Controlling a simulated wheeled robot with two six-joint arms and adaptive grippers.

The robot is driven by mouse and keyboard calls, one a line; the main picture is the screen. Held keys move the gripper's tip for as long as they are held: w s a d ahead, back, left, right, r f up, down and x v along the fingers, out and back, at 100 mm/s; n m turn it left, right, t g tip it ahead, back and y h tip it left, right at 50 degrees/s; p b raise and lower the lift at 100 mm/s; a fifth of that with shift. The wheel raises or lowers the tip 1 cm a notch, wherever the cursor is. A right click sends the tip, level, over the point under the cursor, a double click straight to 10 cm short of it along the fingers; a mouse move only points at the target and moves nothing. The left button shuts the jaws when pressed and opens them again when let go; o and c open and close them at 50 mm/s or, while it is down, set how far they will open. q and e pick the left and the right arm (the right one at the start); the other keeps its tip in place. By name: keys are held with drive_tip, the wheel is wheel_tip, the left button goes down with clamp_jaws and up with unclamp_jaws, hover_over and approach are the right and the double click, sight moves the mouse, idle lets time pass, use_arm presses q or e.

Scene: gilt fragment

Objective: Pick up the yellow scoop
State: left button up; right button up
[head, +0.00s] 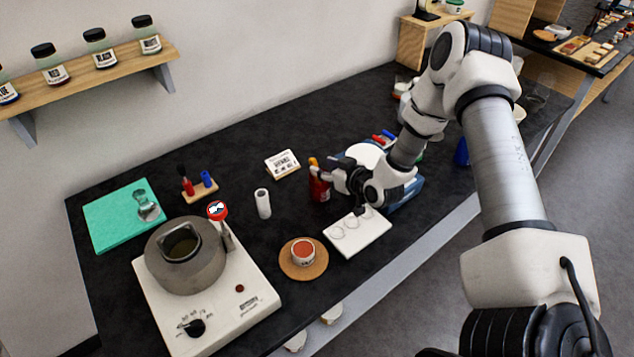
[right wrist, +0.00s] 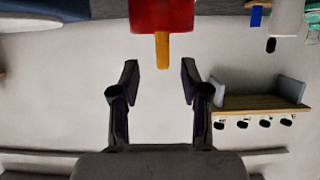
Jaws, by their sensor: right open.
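The yellow scoop (head: 313,162) shows as a short yellow-orange handle standing up out of a red holder (head: 319,187) on the black bench. In the right wrist view, which looks upside down, the scoop's handle (right wrist: 162,50) sticks out of the red holder (right wrist: 161,14); the rest of the scoop is hidden inside. My right gripper (head: 330,173) is beside the holder, coming from the right. Its jaws (right wrist: 159,80) are open and empty, with the handle's end centred just beyond the fingertips, touching neither finger. My left gripper is not in view.
A white spot plate (head: 368,236) lies just in front of my right gripper. A white cylinder (head: 263,204) and a small sign (head: 283,164) stand left of the holder. A hotplate (head: 208,308) and a red-filled dish (head: 303,251) are nearer. Bench between them is clear.

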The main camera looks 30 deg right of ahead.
sight(316, 165)
drive_tip(key=x, duration=0.2)
drive_tip(key=b+x, duration=0.1)
drive_tip(key=x, duration=0.2)
drive_tip(key=shift+a+f, duration=0.2)
drive_tip(key=shift+f, duration=0.2)
drive_tip(key=shift+r, duration=0.1)
drive_tip(key=shift+s+r, duration=0.15)
drive_tip(key=shift+s, duration=0.1)
drive_tip(key=shift+s+d+r, duration=0.1)
drive_tip(key=shift+s+r, duration=0.05)
drive_tip(key=shift+s, duration=0.1)
clamp_jaws()
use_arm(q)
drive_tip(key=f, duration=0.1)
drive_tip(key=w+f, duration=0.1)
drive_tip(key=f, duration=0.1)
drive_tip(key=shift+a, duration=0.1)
use_arm(e)
drive_tip(key=shift+w, duration=0.15)
use_arm(q)
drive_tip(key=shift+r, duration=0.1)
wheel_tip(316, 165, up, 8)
drive_tip(key=p, duration=0.7)
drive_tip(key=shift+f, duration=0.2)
use_arm(e)
wheel_tip(316, 165, up, 10)
drive_tip(key=shift+f, duration=0.1)
